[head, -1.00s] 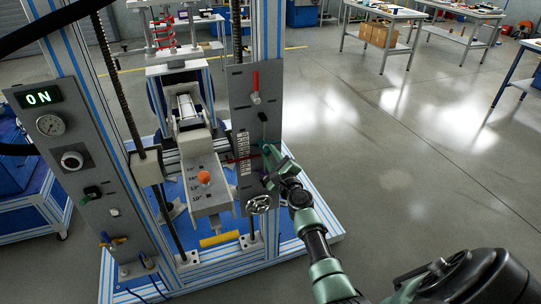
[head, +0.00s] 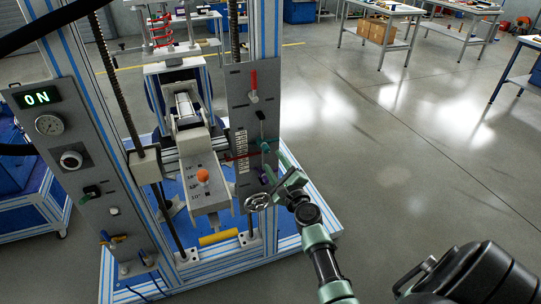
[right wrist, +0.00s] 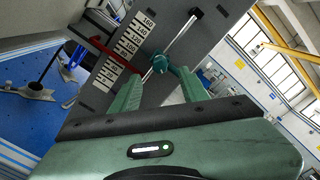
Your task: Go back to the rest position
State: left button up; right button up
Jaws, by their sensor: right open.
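My right gripper (head: 279,172) is in front of the right-hand panel (head: 239,98) of the test machine. In the right wrist view the fingers of this gripper (right wrist: 158,88) stand apart, with a teal knob (right wrist: 160,63) on a metal rod showing between and beyond them. I cannot tell whether they touch the knob. In the head view the teal knob (head: 265,147) shows just above the gripper. A handwheel (head: 257,202) is at the panel's lower end, close to the gripper. My left gripper is not in view.
The blue-and-white frame (head: 268,45) of the machine stands close on the left, with an "ON" display (head: 38,97) on its left panel. A number scale (right wrist: 131,42) and a red pointer (right wrist: 103,51) are beside the rod. Open floor (head: 420,190) lies to the right; worktables (head: 390,12) stand farther back.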

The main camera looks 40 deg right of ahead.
jog(key=shift+v, duration=1.05)
jog(key=shift+f, duration=0.1)
jog(key=s+a+f+n+g+y, duration=0.25)
jog(key=s+a+f+n, duration=0.25)
jog(key=f, duration=0.6)
jog(key=s+a+f+n+g+y, duration=0.1)
jog(key=s+a+f+n+g, duration=0.3)
jog(key=f, duration=0.8)
jog(key=s+a+f+n+g+y, duration=0.1)
jog(key=s+a+f+n+g, duration=0.1)
jog(key=s+a+f+n, duration=0.65)
jog(key=s+f+n+g, duration=0.2)
jog(key=s+f+n, duration=0.2)
jog(key=s, duration=0.7)
jog(key=s+f+n+g, duration=0.3)
jog(key=s+f+n, duration=0.2)
jog(key=s+f, duration=0.4)
jog(key=s+f+n+g, duration=0.3)
jog(key=s+f+n, duration=0.2)
jog(key=s, duration=0.9)
jog(key=shift+d+f, duration=0.15)
jog(key=shift+f, duration=0.6)
